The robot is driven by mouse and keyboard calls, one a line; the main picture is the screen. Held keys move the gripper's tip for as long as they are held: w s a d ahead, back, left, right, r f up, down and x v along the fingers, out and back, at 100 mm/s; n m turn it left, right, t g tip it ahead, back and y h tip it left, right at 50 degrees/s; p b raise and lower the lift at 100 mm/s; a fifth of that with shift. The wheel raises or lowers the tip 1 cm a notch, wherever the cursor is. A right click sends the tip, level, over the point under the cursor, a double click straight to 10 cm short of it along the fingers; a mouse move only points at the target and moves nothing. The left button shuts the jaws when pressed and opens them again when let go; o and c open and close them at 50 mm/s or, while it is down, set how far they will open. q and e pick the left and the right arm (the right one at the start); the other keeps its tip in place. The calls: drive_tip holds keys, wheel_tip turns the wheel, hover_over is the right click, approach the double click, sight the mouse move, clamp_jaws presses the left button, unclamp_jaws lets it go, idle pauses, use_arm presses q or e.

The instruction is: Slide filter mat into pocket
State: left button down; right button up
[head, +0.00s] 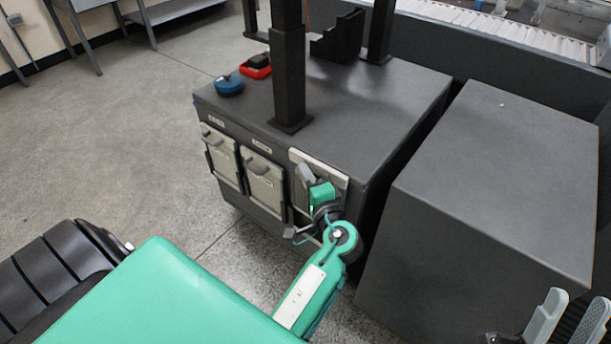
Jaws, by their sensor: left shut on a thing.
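My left gripper (306,178) is at the rightmost of three pockets on the dark cabinet's front face. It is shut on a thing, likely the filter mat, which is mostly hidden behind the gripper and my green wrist. A pale plate (336,176) shows around the gripper at this pocket; I cannot tell whether it is the mat or the pocket's frame, nor how deep the mat sits. My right gripper (568,318) is at the lower right corner, its two pale fingers apart and nothing visible between them.
Two pale panels with handles, a left one (221,160) and a middle one (264,187), fill the other pockets. A grey box (490,185) stands close on the right. Floor is clear left.

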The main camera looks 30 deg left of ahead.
use_arm(q)
drive_tip(key=shift+f, duration=0.2)
idle(0.4)
drive_tip(key=shift+f, duration=0.3)
idle(0.3)
drive_tip(key=shift+f+b, duration=0.65)
drive_tip(key=shift+f, duration=0.05)
idle(0.3)
